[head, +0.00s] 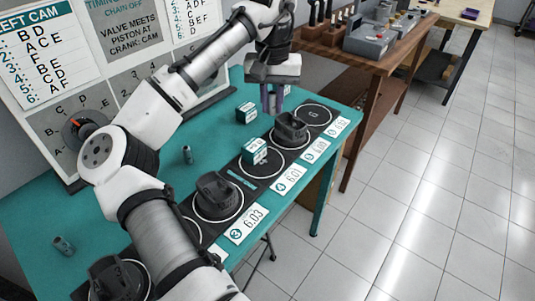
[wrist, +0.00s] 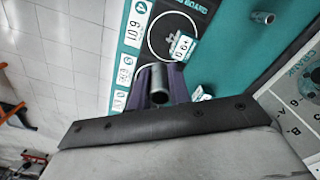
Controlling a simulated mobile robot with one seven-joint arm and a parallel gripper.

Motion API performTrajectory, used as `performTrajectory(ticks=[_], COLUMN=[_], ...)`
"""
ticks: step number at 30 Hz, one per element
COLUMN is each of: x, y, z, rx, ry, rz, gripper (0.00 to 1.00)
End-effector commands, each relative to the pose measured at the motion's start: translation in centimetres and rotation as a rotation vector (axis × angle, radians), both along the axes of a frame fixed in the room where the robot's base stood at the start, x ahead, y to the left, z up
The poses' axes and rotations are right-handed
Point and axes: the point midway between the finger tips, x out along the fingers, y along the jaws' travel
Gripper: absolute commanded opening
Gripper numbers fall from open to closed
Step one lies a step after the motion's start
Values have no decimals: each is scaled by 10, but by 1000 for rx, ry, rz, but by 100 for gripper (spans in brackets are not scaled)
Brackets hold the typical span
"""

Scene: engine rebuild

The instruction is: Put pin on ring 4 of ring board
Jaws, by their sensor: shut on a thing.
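My gripper (head: 272,105) is above the table near the back of the board, purple fingers pointing down. In the wrist view its fingers (wrist: 160,88) are shut on a grey hollow pin (wrist: 160,94). In the head view the fingers mostly hide this pin. The black ring board (head: 238,172) runs along the front of the teal table. Ring 4 (wrist: 151,38), beside the card reading 6.01 (head: 288,180), has a small white-and-green box (head: 255,152) on it, which also shows in the wrist view (wrist: 183,47). The gripper is beyond ring 4, not over it.
Dark pistons stand on ring 3 (head: 217,197), on the ring beyond ring 4 (head: 290,128) and at the near end (head: 120,280). Ring 6 (head: 314,115) looks empty. Loose pins (head: 187,154) (head: 64,245) and another box (head: 246,112) are on the table. Boards stand behind.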

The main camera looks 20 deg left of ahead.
Motion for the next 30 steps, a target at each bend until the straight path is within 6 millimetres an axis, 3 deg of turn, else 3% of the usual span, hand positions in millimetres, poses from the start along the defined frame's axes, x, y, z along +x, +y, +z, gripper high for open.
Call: performTrajectory(ticks=[13, 30], x=[-1, 0], y=[0, 0], z=[-114, -175], rx=[0, 0], ry=[4, 0], rz=[0, -1], gripper=[0, 0])
